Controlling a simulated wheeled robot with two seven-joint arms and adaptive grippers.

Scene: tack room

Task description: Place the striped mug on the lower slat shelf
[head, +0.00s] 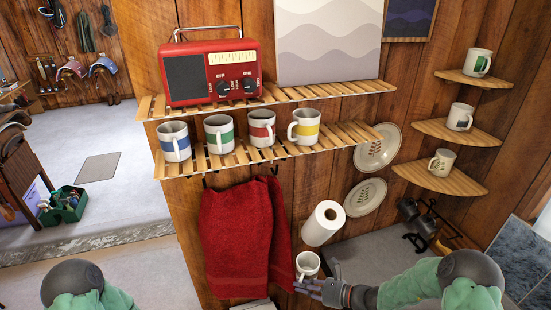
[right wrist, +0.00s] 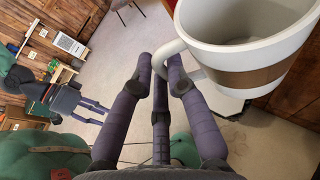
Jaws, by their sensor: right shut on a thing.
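The striped mug (head: 307,262) is white and shows low in the head view, in front of the wall and just right of the red towel. In the right wrist view the mug (right wrist: 245,45) has a broad brown band. My right gripper (head: 304,286) is shut on its handle (right wrist: 168,58). The lower slat shelf (head: 345,137) is above and behind the mug. It bears a row of mugs with blue (head: 174,141), green (head: 219,134), red (head: 262,128) and yellow (head: 304,126) bands. Bare slats show at its right end.
A red radio (head: 211,72) and a pale wave picture (head: 328,42) stand on the upper slat shelf (head: 285,95). A red towel (head: 240,235) hangs below the lower shelf. A paper roll (head: 323,223) and plates (head: 378,148) are on the wall nearby. Corner shelves (head: 440,178) hold other mugs.

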